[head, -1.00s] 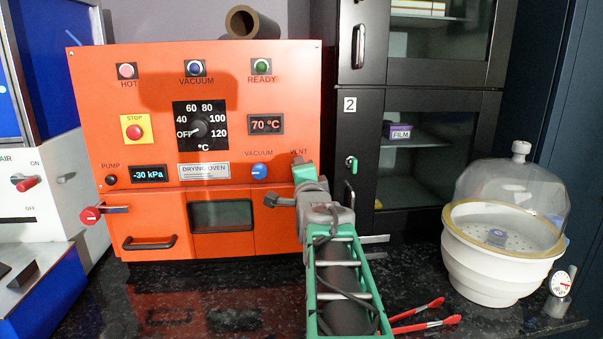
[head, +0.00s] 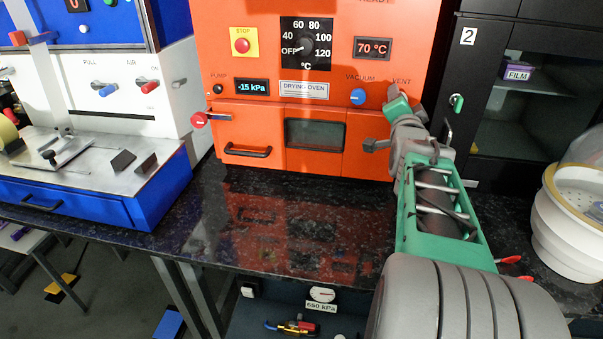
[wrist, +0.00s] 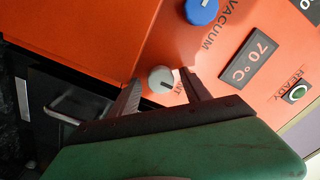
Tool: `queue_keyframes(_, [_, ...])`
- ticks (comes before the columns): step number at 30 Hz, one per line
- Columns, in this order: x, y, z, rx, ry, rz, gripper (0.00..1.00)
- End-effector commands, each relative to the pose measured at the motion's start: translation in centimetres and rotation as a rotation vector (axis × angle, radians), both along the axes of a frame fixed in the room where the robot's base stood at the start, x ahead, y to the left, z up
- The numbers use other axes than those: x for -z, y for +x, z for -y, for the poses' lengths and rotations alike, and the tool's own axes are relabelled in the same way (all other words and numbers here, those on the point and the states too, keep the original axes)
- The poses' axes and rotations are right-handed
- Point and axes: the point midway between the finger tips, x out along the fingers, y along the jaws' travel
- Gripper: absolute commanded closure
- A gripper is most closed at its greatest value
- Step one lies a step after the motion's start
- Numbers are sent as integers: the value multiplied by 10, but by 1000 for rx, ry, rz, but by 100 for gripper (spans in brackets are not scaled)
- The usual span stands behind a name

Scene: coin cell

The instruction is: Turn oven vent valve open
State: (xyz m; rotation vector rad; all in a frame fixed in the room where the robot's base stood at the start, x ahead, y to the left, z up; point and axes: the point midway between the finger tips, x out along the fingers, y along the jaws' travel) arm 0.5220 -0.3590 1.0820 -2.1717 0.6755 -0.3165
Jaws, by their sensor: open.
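The orange drying oven (head: 270,183) stands on the dark bench, with its vent label (head: 402,80) at the upper right of the front. In the wrist view the vent valve is a small light-grey knob (wrist: 161,77) with a dark pointer line. My gripper (wrist: 158,90) is open, with one finger on either side of the knob; I cannot tell whether they touch it. In the head view my gripper (head: 396,103) covers the knob. The oven's pressure display (head: 252,87) reads -15 kPa.
The blue vacuum knob (head: 357,96) sits left of the vent and also shows in the wrist view (wrist: 201,10). A black cabinet (head: 478,62) and white desiccator (head: 566,220) stand at right. The front bench is clear.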

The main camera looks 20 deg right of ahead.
Motion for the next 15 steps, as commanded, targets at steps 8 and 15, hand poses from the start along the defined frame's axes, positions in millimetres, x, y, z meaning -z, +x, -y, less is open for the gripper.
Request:
queue_keyframes(8, [-11,1,-1,-3,-388,-269,44])
queue_keyframes(15, [-12,1,-2,-5,-722,-498,44])
